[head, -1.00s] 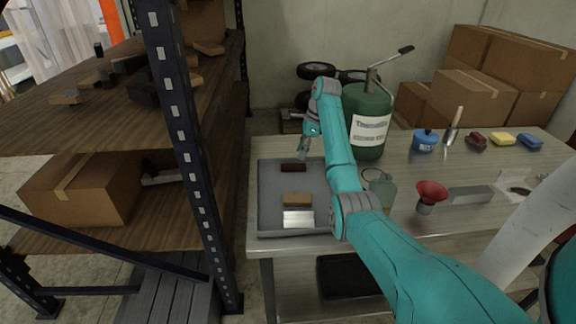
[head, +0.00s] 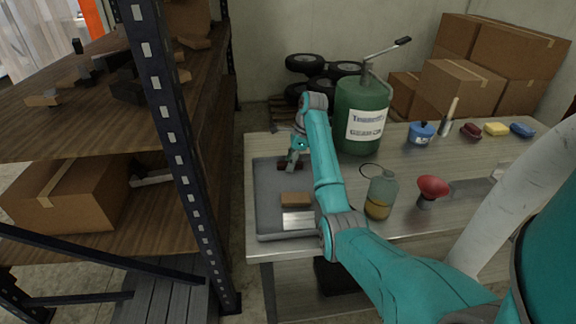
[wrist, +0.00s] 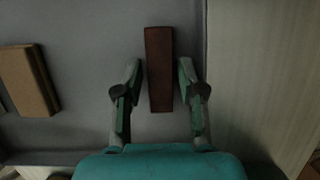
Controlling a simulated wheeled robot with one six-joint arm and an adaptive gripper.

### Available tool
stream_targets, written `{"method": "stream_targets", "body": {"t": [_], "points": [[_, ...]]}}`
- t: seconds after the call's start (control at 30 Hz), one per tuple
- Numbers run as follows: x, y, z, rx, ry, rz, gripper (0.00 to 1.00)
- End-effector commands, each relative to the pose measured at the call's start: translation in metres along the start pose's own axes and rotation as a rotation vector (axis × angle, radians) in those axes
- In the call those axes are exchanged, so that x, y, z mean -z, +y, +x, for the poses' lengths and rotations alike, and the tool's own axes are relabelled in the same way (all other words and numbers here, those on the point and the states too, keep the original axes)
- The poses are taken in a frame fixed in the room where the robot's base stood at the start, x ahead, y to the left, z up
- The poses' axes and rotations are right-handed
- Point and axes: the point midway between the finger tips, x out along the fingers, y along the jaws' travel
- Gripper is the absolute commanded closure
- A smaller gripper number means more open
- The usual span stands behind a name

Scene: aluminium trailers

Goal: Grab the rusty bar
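The rusty bar (wrist: 159,70) is a dark reddish-brown block lying in the grey tray (head: 262,205). In the wrist view it lies lengthwise between the two fingers of my gripper (wrist: 159,75), with a gap on each side. In the head view my gripper (head: 292,163) is at the bar (head: 283,166) near the tray's far side and partly covers it. The gripper is open and holds nothing. How high the fingertips are above the tray floor is hard to tell.
A tan block (head: 295,199) and a silvery block (head: 297,220) lie nearer in the tray. Right of it stand a green pump canister (head: 362,105), a glass jar (head: 381,195) and a red-topped object (head: 433,187). A shelf post (head: 175,140) rises at left.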

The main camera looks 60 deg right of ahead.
Motion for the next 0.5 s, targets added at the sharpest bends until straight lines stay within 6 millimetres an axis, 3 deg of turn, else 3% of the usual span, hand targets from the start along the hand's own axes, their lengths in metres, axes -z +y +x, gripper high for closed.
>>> {"method": "stream_targets", "body": {"t": [0.43,0.5], "points": [[0.0008,-0.0002,0.0028,0.000,0.000,0.000,0.60],[0.0007,-0.0003,0.0026,0.000,0.000,0.000,0.75]]}}
